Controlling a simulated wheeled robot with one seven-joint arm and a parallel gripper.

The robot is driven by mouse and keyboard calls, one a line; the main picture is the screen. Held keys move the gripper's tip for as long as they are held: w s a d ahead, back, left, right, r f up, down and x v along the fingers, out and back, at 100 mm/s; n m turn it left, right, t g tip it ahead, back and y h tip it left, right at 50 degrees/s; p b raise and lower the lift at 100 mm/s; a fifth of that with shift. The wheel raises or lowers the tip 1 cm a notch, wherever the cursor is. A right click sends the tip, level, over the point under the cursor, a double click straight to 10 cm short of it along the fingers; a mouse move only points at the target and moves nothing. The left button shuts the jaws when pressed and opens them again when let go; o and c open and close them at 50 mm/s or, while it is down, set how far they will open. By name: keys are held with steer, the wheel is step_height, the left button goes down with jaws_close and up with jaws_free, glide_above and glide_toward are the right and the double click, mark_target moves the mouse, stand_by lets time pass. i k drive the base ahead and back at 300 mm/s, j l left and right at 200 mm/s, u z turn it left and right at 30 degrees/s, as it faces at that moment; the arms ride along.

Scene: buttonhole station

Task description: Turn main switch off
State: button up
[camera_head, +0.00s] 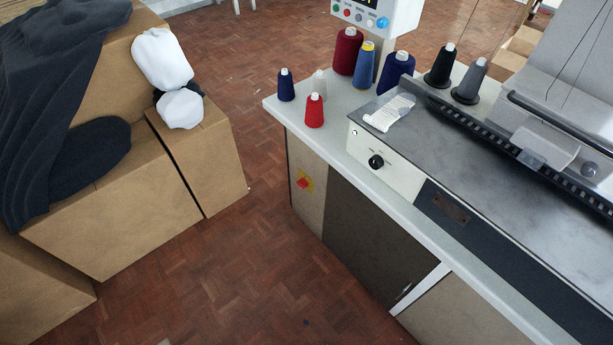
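A red switch (303,183) on a yellow plate sits on the front left panel of the machine's cabinet, below the tabletop. It looks like the main switch, but its set position is too small to tell. A black rotary knob (376,161) is on the white front face of the machine above the tabletop. My gripper is not in view.
Cardboard boxes (125,215) with dark cloth stand at the left. Thread cones, including a red one (314,111), stand on the white tabletop (330,135). A control panel (375,14) is at the top. Parquet floor (235,270) between boxes and cabinet is free.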

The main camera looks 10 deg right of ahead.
mark_target(303, 183)
steer(key=i+j+u, duration=0.3)
steer(key=i+u, duration=0.15)
steer(key=i, duration=0.2)
steer(key=i+j+u, duration=0.1)
steer(key=i+u, duration=0.3)
steer(key=i, duration=0.3)
